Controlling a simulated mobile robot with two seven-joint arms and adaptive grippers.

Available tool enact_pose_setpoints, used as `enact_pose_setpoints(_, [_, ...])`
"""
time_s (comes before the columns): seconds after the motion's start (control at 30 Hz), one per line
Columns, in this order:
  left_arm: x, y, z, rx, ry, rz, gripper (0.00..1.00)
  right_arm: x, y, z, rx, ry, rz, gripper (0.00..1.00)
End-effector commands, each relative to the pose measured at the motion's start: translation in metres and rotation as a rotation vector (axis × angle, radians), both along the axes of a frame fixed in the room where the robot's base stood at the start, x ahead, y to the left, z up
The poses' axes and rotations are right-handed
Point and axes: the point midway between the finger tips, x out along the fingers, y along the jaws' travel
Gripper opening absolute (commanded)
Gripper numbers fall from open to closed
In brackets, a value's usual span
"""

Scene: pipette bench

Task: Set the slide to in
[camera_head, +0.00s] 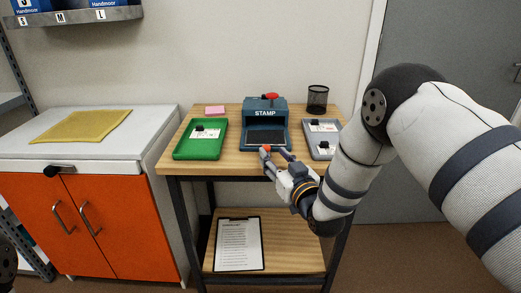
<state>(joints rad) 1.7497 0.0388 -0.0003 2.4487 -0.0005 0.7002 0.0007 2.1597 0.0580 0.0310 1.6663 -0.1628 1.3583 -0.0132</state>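My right gripper (276,152) is just in front of the machine's lower front edge. Its fingers look spread, with nothing seen between them. A small red spot shows at its left fingertip; I cannot tell whether it belongs to the finger or the slide. My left gripper is not in view.
A green tray (180,153) with a card stands left of the machine, and a grey tray (309,151) stands right, partly behind my arm. A pink pad (215,110) and black mesh cup (318,99) are behind. A clipboard (238,245) lies on the lower shelf.

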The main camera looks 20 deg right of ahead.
Motion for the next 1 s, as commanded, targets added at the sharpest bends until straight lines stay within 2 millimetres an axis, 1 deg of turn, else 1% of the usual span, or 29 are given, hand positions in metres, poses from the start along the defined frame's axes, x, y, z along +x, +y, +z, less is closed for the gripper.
enact_pose_setpoints(0.03, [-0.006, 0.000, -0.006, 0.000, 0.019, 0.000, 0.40, 0.013, 0.002, -0.007, -0.001, 0.005, 0.001, 0.39])
enact_pose_setpoints(0.1, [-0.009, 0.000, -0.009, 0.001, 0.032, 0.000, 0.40, 0.029, 0.004, -0.008, -0.001, 0.007, 0.001, 0.39])
enact_pose_setpoints(0.23, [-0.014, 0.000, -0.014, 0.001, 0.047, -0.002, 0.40, 0.050, 0.006, -0.007, 0.000, 0.008, 0.000, 0.39])
enact_pose_setpoints(0.3, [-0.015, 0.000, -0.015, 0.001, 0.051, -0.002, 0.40, 0.057, 0.007, -0.006, 0.000, 0.008, 0.000, 0.39])
enact_pose_setpoints(0.4, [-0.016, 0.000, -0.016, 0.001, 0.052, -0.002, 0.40, 0.062, 0.007, -0.004, 0.000, 0.006, -0.001, 0.39])
enact_pose_setpoints(0.6, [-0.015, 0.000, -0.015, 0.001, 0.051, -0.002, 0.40, 0.062, 0.007, -0.002, 0.000, 0.005, 0.000, 0.39])
enact_pose_setpoints(0.63, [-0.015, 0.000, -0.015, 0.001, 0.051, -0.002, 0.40, 0.062, 0.007, -0.002, 0.000, 0.005, 0.000, 0.34])
enact_pose_setpoints(0.67, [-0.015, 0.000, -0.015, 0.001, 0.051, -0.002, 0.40, 0.062, 0.007, -0.002, 0.000, 0.005, 0.000, 0.27])
enact_pose_setpoints(0.7, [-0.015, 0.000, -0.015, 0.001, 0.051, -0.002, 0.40, 0.062, 0.007, -0.002, 0.000, 0.006, 0.000, 0.18])
enact_pose_setpoints(0.77, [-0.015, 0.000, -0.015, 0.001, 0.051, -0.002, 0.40, 0.062, 0.007, -0.002, 0.000, 0.006, 0.000, 0.05])
enact_pose_setpoints(0.8, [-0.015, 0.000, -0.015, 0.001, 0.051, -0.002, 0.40, 0.062, 0.007, -0.002, 0.000, 0.006, 0.000, 0.00])
enact_pose_setpoints(1.0, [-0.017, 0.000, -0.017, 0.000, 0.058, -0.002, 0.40, 0.065, 0.006, -0.005, 0.000, 0.008, 0.000, 0.00])
